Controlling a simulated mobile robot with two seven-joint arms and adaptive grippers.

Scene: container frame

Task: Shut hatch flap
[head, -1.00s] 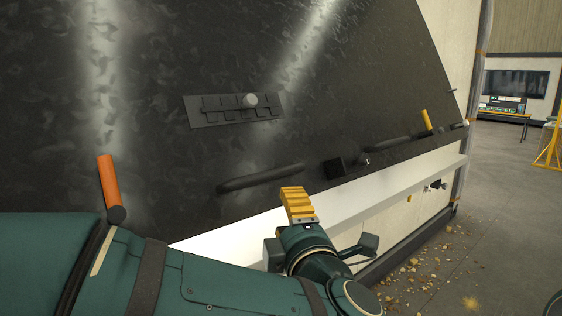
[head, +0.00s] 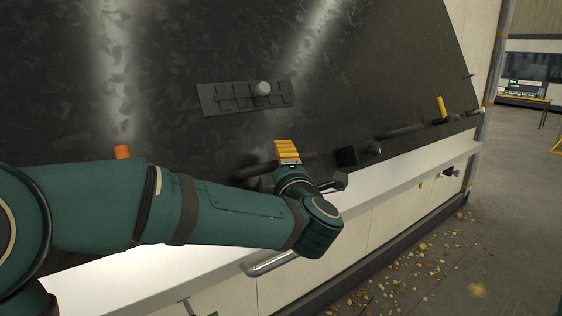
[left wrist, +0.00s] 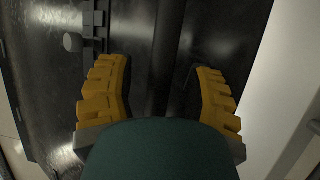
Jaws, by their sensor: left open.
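The hatch flap (head: 200,55) is a large dark mottled metal panel, sloping above a white ledge. A dark bar handle (head: 248,171) runs along its lower part. My left gripper (head: 287,150), with yellow ribbed fingers, is at this handle and hides part of it. In the left wrist view, the open fingers (left wrist: 160,85) stand on either side of a dark bar (left wrist: 166,60). Whether they touch it I cannot tell. A latch plate with a round knob (head: 262,88) sits higher on the flap; the knob also shows in the left wrist view (left wrist: 72,42). My right gripper is not in view.
An orange handle (head: 122,152) is mostly hidden behind my left arm. A yellow handle (head: 441,107) and a small black block (head: 346,156) are right of the gripper. The white ledge (head: 400,172) runs below the flap. Rubble (head: 420,262) lies on the floor at right.

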